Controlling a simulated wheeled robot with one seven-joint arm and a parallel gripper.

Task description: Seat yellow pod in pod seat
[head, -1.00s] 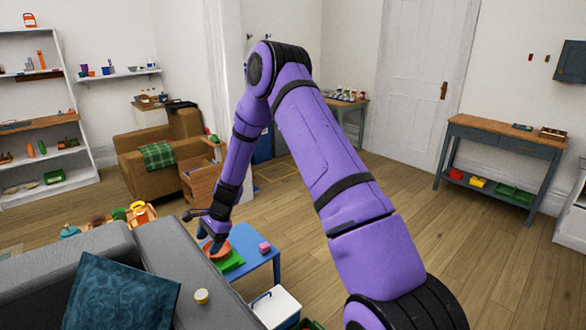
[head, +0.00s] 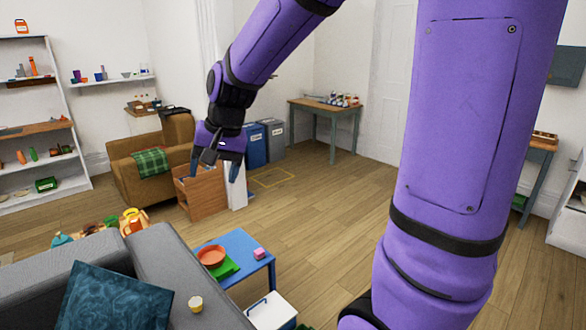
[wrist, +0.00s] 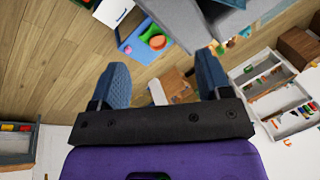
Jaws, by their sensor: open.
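My gripper (head: 213,168) is raised in the air in the head view, with its fingers pointing down and nothing between them. In the wrist view its two dark blue fingers (wrist: 162,82) stand wide apart. A small round yellow thing with a pale top (head: 196,303) sits on the grey sofa, well below and apart from my gripper; I cannot tell whether it is the yellow pod. I cannot make out the pod seat in either view.
A blue low table (head: 238,245) holds an orange bowl (head: 211,255), a green piece (head: 226,268) and a pink block (head: 259,253). A white box (head: 271,311) stands by the sofa (head: 172,262). A wooden cabinet (head: 203,193) stands behind my gripper. The middle floor is clear.

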